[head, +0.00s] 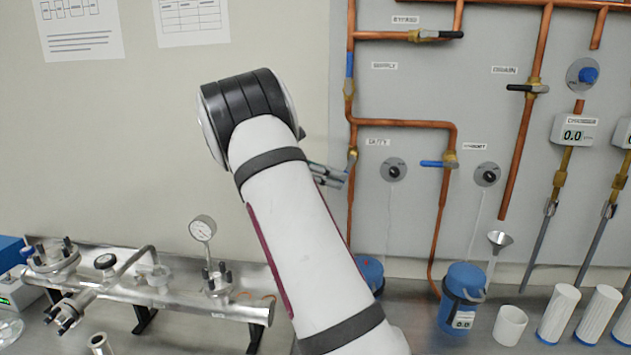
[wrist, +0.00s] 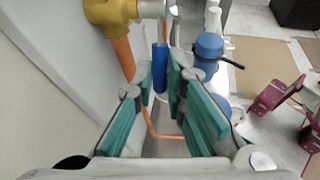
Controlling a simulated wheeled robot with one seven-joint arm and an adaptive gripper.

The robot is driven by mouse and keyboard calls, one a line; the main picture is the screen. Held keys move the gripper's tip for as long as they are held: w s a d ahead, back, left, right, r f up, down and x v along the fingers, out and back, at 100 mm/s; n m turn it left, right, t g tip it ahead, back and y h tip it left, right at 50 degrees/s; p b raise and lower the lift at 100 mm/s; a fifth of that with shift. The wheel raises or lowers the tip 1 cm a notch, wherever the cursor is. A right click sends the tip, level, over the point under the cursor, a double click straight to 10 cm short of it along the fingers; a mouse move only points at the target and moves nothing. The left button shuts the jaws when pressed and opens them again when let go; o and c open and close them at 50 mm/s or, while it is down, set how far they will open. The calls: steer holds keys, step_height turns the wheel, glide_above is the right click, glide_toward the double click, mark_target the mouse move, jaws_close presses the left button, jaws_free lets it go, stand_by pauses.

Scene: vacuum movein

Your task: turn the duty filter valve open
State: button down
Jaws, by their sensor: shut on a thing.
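The duty filter valve (head: 352,158) is a small brass valve on a vertical copper pipe, left of a label that seems to read DUTY. Its brass body also shows at the top of the wrist view (wrist: 112,12). Its blue lever handle (wrist: 160,68) sits between my fingers in the wrist view. My gripper (head: 334,175) is just left of and slightly below the valve body, shut on this handle. The fingers have teal pads in the wrist view (wrist: 160,85). In the head view the gripper mostly hides the handle, so its exact angle is unclear.
A similar valve with a blue lever (head: 433,163) stands on the pipe to the right. Black-handled valves (head: 440,35) sit above. Blue filter canisters (head: 461,290) and white cylinders (head: 558,314) stand on the bench. A steel manifold with a gauge (head: 203,229) lies at lower left.

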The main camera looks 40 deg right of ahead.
steer(key=shift+s+d+f+n+g+h+b, duration=0.15)
steer(key=shift+s+d+f+n+g+h, duration=0.15)
steer(key=shift+g+h, duration=0.5)
steer(key=shift+s+d+f+n+g+h+b, duration=0.1)
steer(key=shift+s+d+f+g+h+b, duration=0.1)
steer(key=shift+s+f+g+h, duration=0.4)
steer(key=shift+w+r+h, duration=0.15)
steer(key=shift+h, duration=0.15)
steer(key=c, duration=1.6)
jaws_free()
steer(key=shift+d, duration=0.1)
steer(key=shift+c, duration=0.2)
steer(key=v, duration=1.2)
